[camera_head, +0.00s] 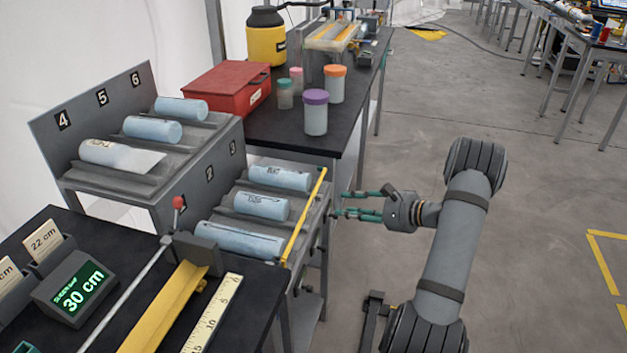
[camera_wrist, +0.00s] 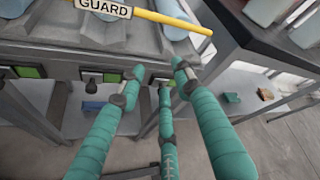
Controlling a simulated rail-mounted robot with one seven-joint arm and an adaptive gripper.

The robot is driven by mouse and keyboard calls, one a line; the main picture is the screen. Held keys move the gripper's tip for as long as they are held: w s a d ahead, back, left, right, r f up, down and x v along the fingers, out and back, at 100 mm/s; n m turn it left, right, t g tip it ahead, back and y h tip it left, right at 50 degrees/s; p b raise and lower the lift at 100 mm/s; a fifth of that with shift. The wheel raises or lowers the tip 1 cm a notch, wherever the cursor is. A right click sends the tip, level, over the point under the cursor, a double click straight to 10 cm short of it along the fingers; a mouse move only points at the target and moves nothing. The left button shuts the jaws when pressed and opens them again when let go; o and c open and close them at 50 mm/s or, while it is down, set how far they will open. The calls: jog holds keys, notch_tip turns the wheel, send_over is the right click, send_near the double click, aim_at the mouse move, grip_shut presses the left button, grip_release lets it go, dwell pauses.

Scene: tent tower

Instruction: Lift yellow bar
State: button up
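The yellow bar (camera_head: 303,218) runs slantwise along the front edge of the lower rack of blue cylinders. In the wrist view the yellow bar (camera_wrist: 172,20) crosses the top of the picture and carries a white label reading GUARD (camera_wrist: 104,8). Its left end is cut off by the frame there. My gripper (camera_head: 345,203) is just right of the bar, with its teal fingers pointing at the rack and a gap between them and the bar. In the wrist view my gripper (camera_wrist: 156,80) has its fingers spread, with nothing between them, below the bar.
Blue cylinders lie on the lower rack (camera_head: 226,198) behind the bar and on the upper rack (camera_head: 50,131). A black table (camera_head: 285,128) with jars and a red box (camera_head: 227,88) stands beyond. A yellow channel (camera_head: 172,308) lies on the near table. Open floor is at right.

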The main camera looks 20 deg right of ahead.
aim_at(322, 176)
notch_tip(322, 176, up, 5)
jog(key=w+d+n+t, duration=0.1)
jog(key=w+n+t, duration=0.15)
jog(key=n, duration=0.25)
jog(key=x, duration=0.3)
jog(key=p+x, duration=0.1)
jog(key=x, duration=0.6)
jog(key=shift+f+p, duration=0.25)
jog(key=shift+p, duration=0.1)
jog(key=shift+s, duration=0.1)
jog(key=shift+c, duration=0.2)
jog(key=c, duration=0.7)
grip_shut()
